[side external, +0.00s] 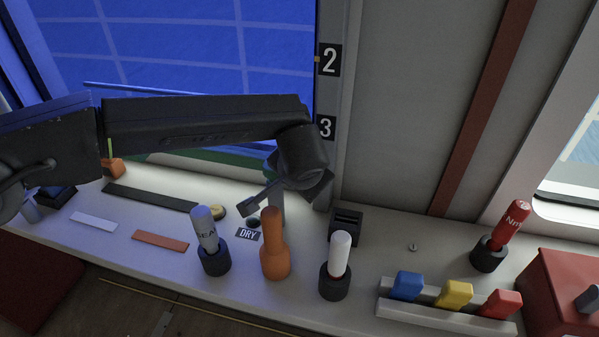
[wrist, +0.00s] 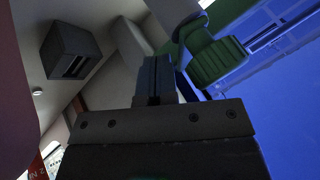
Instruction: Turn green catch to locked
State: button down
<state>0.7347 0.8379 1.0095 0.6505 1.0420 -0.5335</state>
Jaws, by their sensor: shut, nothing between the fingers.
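The green catch (wrist: 217,62) is a ribbed green knob in the wrist view, right of my fingers, on a green part beside the blue window. I cannot pick it out in the side view, where my wrist covers that area. My gripper (wrist: 155,72) is shut and empty, its fingers close together. In the picture the fingers lie just left of the catch, with a narrow gap; their depth against it is unclear. In the side view my wrist hangs by the lower right corner of the window, and my fingertips are hard to make out.
Behind the orange bottle-shaped piece (side external: 273,250) my wrist hangs low. Nearby stand a grey marker (side external: 205,228), a white-topped holder (side external: 340,255) and a black slotted box (side external: 346,226), also in the wrist view (wrist: 71,50). Coloured blocks (side external: 455,294) sit at the front right.

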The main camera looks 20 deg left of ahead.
jog(key=c, duration=1.7)
grip_release()
jog(key=v, duration=0.9)
jog(key=shift+d+r, duration=0.4)
jog(key=shift+r, duration=0.05)
jog(key=shift+c, duration=0.2)
jog(key=o, duration=0.6)
jog(key=a+r+n, duration=0.2)
jog(key=a+r+n+g+h, duration=0.1)
jog(key=a+r+n, duration=0.1)
jog(key=r, duration=0.1)
jog(key=a+r+n+g, duration=0.1)
jog(key=a+r+n, duration=0.1)
jog(key=n, duration=0.1)
jog(key=shift+s+r, duration=0.3)
jog(key=shift+r, duration=0.1)
jog(key=shift+o, duration=0.6)
jog(key=shift+g, duration=0.3)
jog(key=o, duration=0.4)
jog(key=shift+h, duration=0.3)
jog(key=x, duration=1.3)
jog(key=shift+w+a+f, duration=0.1)
jog(key=shift+w+f, duration=0.05)
jog(key=shift+f, duration=0.1)
grip_shut()
